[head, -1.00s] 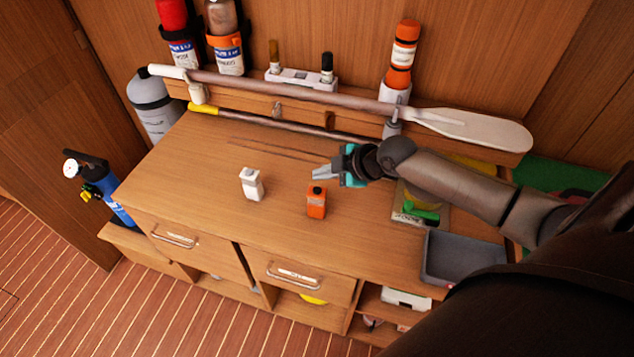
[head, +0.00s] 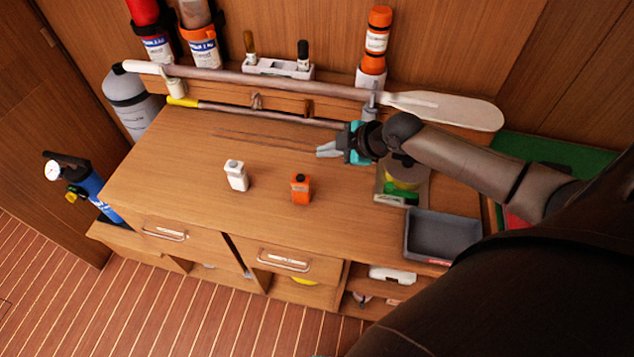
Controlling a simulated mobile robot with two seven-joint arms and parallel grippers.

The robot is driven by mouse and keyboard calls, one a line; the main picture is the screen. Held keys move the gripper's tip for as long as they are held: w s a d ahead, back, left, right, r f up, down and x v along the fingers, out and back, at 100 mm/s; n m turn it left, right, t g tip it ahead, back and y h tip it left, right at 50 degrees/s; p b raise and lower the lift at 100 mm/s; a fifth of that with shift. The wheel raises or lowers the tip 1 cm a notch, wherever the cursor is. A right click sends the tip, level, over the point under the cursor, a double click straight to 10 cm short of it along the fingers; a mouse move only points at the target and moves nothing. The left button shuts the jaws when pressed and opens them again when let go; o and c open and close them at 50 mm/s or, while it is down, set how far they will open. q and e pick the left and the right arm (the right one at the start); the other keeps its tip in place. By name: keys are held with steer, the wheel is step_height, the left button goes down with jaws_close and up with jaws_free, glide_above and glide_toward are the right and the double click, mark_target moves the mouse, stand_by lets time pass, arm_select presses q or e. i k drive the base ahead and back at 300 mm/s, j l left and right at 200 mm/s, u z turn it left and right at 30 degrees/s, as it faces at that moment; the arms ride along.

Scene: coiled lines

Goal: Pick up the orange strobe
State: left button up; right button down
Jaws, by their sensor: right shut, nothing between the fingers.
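A small orange box-shaped unit with a dark top, which looks like the orange strobe (head: 300,189), stands upright on the wooden worktop (head: 190,150). My right gripper (head: 321,151) is above the worktop, behind the strobe and slightly to its right, apart from it. Its fingers point left and are shut with nothing between them. A similar white unit (head: 236,176) stands left of the strobe. My left gripper is not in view.
A grey tray (head: 441,237) sits at the worktop's right end. A long paddle (head: 440,109) lies along the back, below an orange cylinder (head: 376,42) in a white holder. A blue cylinder (head: 97,190) stands at the left. The worktop's left part is clear.

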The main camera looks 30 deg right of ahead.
mark_target(301, 192)
steer(key=z, duration=0.85)
